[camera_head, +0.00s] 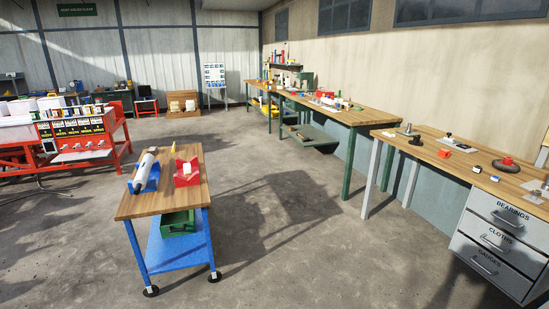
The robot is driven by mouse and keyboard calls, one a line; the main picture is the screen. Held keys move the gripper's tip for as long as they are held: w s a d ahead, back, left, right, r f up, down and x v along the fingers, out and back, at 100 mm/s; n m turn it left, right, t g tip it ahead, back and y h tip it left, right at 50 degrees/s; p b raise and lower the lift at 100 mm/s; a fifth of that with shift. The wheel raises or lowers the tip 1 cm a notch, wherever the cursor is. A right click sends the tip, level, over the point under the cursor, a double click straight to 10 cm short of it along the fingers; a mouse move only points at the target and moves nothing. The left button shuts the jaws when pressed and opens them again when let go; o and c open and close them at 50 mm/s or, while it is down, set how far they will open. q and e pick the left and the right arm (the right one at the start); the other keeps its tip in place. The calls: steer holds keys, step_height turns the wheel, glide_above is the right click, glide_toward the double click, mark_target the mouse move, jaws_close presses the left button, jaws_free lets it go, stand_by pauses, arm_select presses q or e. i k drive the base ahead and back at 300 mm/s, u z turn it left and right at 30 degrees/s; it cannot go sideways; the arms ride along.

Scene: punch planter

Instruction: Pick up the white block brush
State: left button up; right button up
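I cannot pick out the white block brush with certainty at this distance. A small white block (477,169) lies on the right wooden workbench (420,160), near the drawers; it is too small to tell if it has bristles. A dark item with a pale top (449,136) lies farther back on the same bench. Neither of my grippers is in view.
A wheeled cart (165,200) stands ahead on the left, with a white cylinder (146,166) in a blue cradle, a red holder (187,172) and a green crate (178,222) below. A red-framed machine (75,135) stands far left. The floor (290,235) between cart and benches is clear.

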mark_target(187, 167)
steer(key=u, duration=0.1)
steer(key=i, duration=2.4)
steer(key=u, duration=0.3)
